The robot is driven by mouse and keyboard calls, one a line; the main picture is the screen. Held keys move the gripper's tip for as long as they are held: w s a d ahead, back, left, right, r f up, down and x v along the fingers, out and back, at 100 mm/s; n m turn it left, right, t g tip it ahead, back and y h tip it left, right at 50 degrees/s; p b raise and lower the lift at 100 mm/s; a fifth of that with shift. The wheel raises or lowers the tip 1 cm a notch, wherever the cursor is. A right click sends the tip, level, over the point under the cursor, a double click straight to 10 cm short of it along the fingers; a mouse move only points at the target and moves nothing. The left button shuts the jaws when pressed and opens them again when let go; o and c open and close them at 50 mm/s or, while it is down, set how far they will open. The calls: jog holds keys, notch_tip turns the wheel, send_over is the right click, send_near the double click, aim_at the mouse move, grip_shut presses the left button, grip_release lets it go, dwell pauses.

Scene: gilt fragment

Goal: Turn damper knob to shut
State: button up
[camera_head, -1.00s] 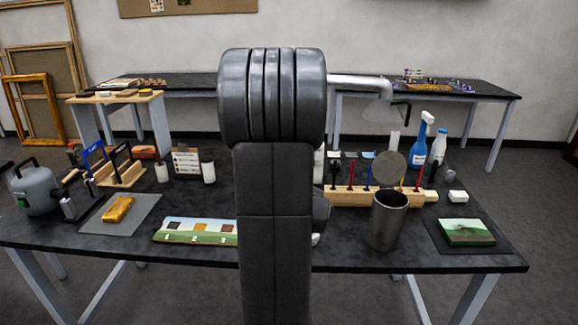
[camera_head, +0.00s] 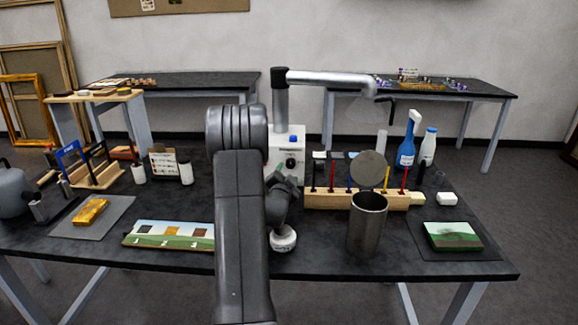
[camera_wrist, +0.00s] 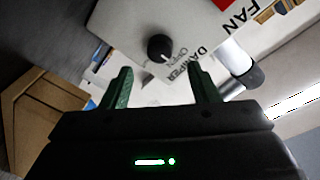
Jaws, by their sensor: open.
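The damper knob (camera_wrist: 160,47) is a small round black knob on a pale panel in the wrist view. The words DAMPER and OPEN are printed beside it, and a pale mark on the knob faces the OPEN side. My gripper (camera_wrist: 160,86) is open, its two green fingers apart and empty. The knob shows ahead of the gap between the fingertips, not held. My arm hides part of the unit, and I cannot make out the fingers there.
A metal pipe (camera_head: 330,79) reaches right from the unit. A wooden rack of tools (camera_head: 340,199), a metal cup (camera_head: 367,230) and a round white item (camera_head: 283,239) stand nearby on the dark table (camera_head: 330,265).

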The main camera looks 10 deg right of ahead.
aim_at(291, 165)
jog(key=p+x, duration=0.1)
jog(key=x, duration=0.4)
jog(key=shift+w+d, duration=0.15)
jog(key=shift+w, duration=0.15)
jog(key=c, duration=1)
